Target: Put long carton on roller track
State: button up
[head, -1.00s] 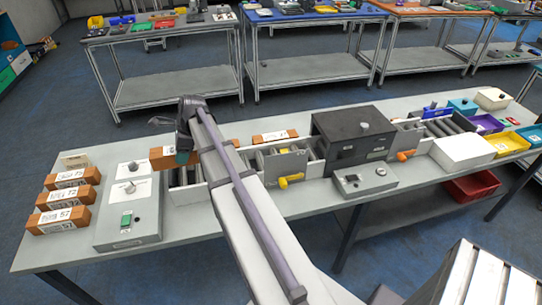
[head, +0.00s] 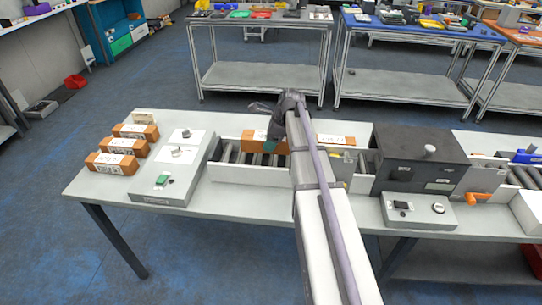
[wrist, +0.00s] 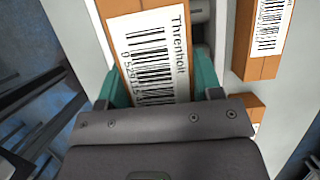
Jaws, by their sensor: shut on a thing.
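My gripper (head: 271,146) is shut on the long orange-brown carton (head: 253,145), over the left part of the roller track (head: 240,175) in the head view. The wrist view shows the carton (wrist: 150,50) with a white barcode label facing up, between the green fingers of my gripper (wrist: 160,88). The carton lies lengthwise along the track. I cannot tell whether it rests on the rollers or hangs just above them. My arm hides part of the track and the carton's right end may be partly covered.
Three similar cartons (head: 122,147) lie at the table's left. Another carton (head: 335,140) lies behind the track. A dark box (head: 415,160) stands over the track at right, with a control box (head: 418,211) in front.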

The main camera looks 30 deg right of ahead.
notch_tip(320, 180, down, 4)
jog(key=b, duration=0.4)
jog(key=shift+r+p, duration=0.3)
jog(key=shift+p, duration=0.05)
jog(key=shift+f, duration=0.25)
jog(key=o, duration=1.2)
jog(key=shift+r, duration=0.1)
